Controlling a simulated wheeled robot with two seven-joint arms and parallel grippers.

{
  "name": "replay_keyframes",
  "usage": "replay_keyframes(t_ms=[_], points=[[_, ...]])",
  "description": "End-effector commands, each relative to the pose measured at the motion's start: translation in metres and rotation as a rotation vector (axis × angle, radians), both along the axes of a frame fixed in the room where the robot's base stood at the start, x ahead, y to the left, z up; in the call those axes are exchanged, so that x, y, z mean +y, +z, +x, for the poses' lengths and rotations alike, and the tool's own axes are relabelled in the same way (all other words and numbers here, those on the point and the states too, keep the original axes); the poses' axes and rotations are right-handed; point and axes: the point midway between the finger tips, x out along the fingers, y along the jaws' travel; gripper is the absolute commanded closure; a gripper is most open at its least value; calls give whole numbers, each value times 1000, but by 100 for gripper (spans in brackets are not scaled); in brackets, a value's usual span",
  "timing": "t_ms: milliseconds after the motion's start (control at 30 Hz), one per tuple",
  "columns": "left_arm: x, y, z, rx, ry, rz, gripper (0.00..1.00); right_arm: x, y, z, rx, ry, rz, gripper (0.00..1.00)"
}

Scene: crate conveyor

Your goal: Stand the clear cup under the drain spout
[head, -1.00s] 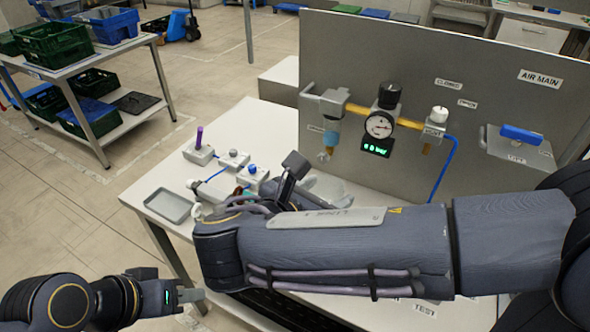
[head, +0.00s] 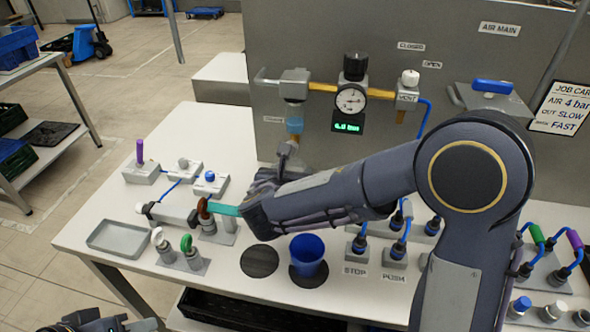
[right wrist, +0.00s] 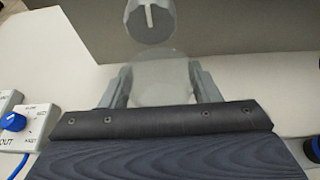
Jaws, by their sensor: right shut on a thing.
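The clear cup (right wrist: 162,88) shows faintly as a pale round shape between my right fingers in the right wrist view. My right gripper (right wrist: 162,84) is shut on it. In the head view my right gripper (head: 287,163) is below the filter bowl (head: 295,119) on the panel, and my arm hides the cup there. A grey round part with a white line (right wrist: 150,20) is just beyond the cup in the wrist view; I cannot tell whether it is the drain spout. My left gripper (head: 143,324) is cut off at the bottom left, its opening unclear.
A blue cup (head: 307,252) stands on a dark round mat, beside an empty dark mat (head: 259,261). A grey tray (head: 119,239), valves and hose fittings crowd the bench's left. The upright panel (head: 440,90) bounds the back. The gauge display (head: 347,127) is lit.

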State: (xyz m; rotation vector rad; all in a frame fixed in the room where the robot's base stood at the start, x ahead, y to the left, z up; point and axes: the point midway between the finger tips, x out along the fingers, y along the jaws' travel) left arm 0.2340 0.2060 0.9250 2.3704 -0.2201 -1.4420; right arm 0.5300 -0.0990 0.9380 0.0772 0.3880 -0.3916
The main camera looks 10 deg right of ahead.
Motion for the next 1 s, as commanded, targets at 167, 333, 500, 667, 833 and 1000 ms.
replay_keyframes(t_ms=[167, 333, 500, 667, 833, 1000], points=[[0, 0, 0, 0, 0, 0, 64, -7, -10, 16, 1, -3, 0, 69], [0, -1, 0, 0, 0, 0, 64, -15, -26, 35, 2, -1, -1, 69], [0, -1, 0, 0, 0, 0, 64, -17, -29, 39, -1, 0, 0, 69], [0, -1, 0, 0, 0, 0, 64, -16, -29, 39, -1, 0, 0, 69], [0, -6, 0, 0, 0, 0, 64, -16, -33, 39, -1, 0, 0, 43], [0, -5, 0, 0, 0, 0, 64, -16, -32, 39, 0, 0, 0, 22]])
